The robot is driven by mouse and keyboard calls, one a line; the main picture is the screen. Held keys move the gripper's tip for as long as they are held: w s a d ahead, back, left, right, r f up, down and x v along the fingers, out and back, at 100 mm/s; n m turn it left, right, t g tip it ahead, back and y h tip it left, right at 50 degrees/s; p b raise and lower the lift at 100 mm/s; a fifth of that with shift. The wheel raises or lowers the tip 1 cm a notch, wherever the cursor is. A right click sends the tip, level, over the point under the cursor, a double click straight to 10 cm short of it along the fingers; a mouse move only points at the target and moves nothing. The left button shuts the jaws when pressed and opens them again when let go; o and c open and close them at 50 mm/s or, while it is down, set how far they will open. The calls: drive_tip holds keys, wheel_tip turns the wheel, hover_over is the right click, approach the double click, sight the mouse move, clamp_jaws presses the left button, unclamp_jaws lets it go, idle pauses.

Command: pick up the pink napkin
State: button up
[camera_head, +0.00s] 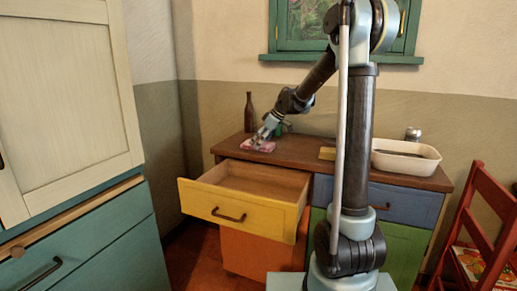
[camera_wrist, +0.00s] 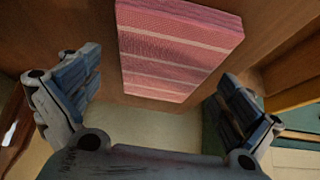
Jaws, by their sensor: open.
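The pink napkin (camera_head: 258,146) lies on the left part of the wooden counter top in the head view, a flat folded block. In the wrist view the napkin (camera_wrist: 175,50) is pink with pale stripes and lies ahead of and between the fingers. My gripper (camera_head: 262,138) is right at the napkin in the head view and hides part of it. In the wrist view my gripper (camera_wrist: 158,98) has its fingers spread wide, with nothing between the tips. I cannot tell whether a finger touches the napkin.
A brown bottle (camera_head: 249,112) stands behind the napkin. A white basin (camera_head: 405,158) and a metal container (camera_head: 413,134) are at the counter's right. The yellow drawer (camera_head: 240,205) is pulled out below the napkin. A red chair (camera_head: 480,215) stands at the right.

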drive_tip(key=shift+f, duration=0.1)
drive_tip(key=shift+c, duration=0.3)
drive_tip(key=c, duration=1)
